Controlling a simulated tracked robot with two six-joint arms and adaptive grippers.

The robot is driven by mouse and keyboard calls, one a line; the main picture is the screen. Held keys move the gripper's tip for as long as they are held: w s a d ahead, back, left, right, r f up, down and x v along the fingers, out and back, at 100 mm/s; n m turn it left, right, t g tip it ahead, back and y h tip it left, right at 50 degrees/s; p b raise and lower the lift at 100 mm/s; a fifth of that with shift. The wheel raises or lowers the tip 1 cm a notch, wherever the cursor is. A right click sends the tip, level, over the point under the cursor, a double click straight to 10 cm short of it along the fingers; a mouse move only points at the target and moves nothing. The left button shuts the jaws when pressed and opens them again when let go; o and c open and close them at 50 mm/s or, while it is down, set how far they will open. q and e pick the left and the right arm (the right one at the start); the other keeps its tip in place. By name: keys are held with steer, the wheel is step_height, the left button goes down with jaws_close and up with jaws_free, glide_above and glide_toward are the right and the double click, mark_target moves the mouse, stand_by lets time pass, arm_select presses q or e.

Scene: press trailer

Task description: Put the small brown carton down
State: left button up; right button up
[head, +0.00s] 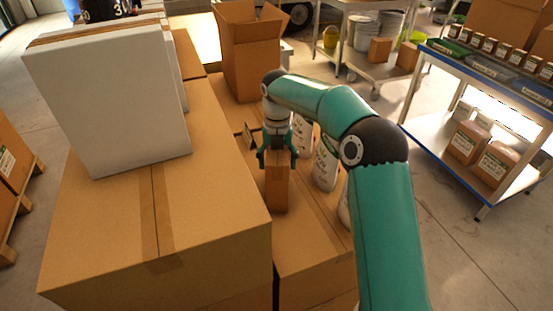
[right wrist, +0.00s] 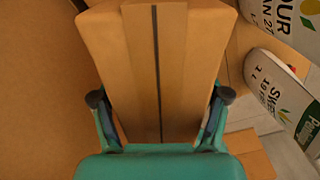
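The small brown carton (head: 277,190) is upright in the head view, below my right gripper (head: 278,160). My right gripper's fingers are on both sides of the carton's upper part. In the right wrist view the carton (right wrist: 158,70) fills the middle, with a dark seam along it, and the gripper (right wrist: 160,112) has a fingertip against each side. The carton's base is at or just above the top of a large brown box (head: 315,240); I cannot tell if it touches. My left gripper is not in view.
A taller large carton (head: 210,225) bearing a white-grey box (head: 110,110) stands close on the left. White printed bags (head: 325,163) stand close on the right, also in the right wrist view (right wrist: 275,85). An open carton (head: 248,60) is behind. A shelf trolley (head: 490,140) stands farther right.

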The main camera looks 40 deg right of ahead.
steer(key=shift+o, duration=1.4)
step_height(320, 180, up, 12)
steer(key=shift+r+p, duration=0.1)
steer(key=shift+p, duration=0.9)
